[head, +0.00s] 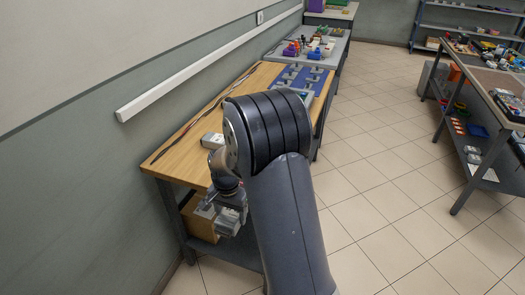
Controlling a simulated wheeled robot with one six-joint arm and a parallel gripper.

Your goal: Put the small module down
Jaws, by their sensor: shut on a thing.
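My gripper (229,216) hangs low in front of the near end of the wooden workbench (175,163), below the level of its top. It is shut on a small grey block, which I take to be the small module; at this size I cannot clearly separate the block from the fingers. My own arm covers the middle and right of the bench top.
A light grey device (212,140) lies on the bench beside my arm. Dark cables (205,110) run along the wall side. A blue mat (318,78) with several grey parts is farther back. A cardboard box (196,220) stands under the bench.

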